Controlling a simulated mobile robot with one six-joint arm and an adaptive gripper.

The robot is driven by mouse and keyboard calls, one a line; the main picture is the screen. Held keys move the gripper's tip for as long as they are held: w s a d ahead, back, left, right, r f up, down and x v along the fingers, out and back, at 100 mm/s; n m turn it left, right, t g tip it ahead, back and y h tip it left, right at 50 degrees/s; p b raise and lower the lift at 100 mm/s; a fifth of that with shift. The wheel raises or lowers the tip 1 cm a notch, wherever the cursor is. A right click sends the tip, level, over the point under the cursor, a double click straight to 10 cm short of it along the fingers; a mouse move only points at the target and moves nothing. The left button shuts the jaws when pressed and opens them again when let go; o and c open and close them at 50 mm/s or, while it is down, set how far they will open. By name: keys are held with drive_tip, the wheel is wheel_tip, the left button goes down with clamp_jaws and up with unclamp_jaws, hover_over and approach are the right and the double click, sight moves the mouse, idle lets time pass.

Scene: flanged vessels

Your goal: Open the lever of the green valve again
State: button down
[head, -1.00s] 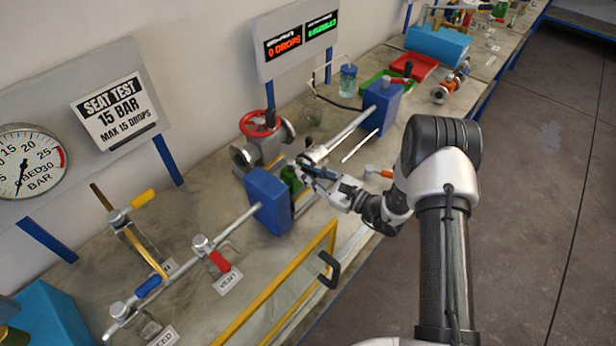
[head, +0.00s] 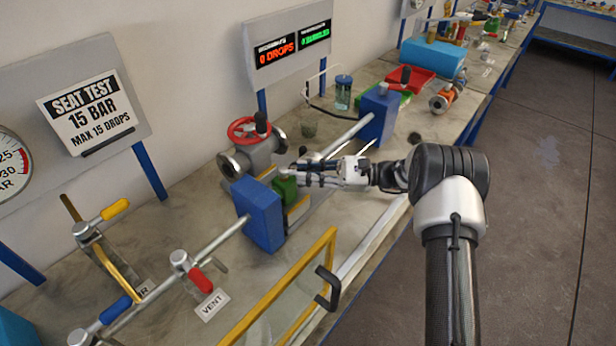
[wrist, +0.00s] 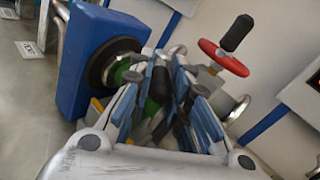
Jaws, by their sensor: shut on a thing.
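The green valve (head: 284,190) sits between two blue blocks on the bench, next to the near blue block (head: 259,214). Only part of its green body shows; in the wrist view a green part (wrist: 122,70) shows left of my fingers. My gripper (head: 297,174) is at the valve's upper right side, reaching in from the right. In the wrist view my gripper (wrist: 180,78) has its fingers close around the valve's lever, which is mostly hidden between them. I cannot tell the lever's angle.
A flanged valve with a red handwheel (head: 250,130) stands just behind. The far blue block (head: 379,116) is to the right, joined to a metal rod. A yellow-framed clear guard (head: 290,290) with a black handle stands in front. The display reads 0 drops.

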idle(0.4)
drive_tip(key=c, duration=1.5)
unclamp_jaws()
drive_tip(key=d, duration=1.2)
drive_tip(key=shift+c, duration=0.4)
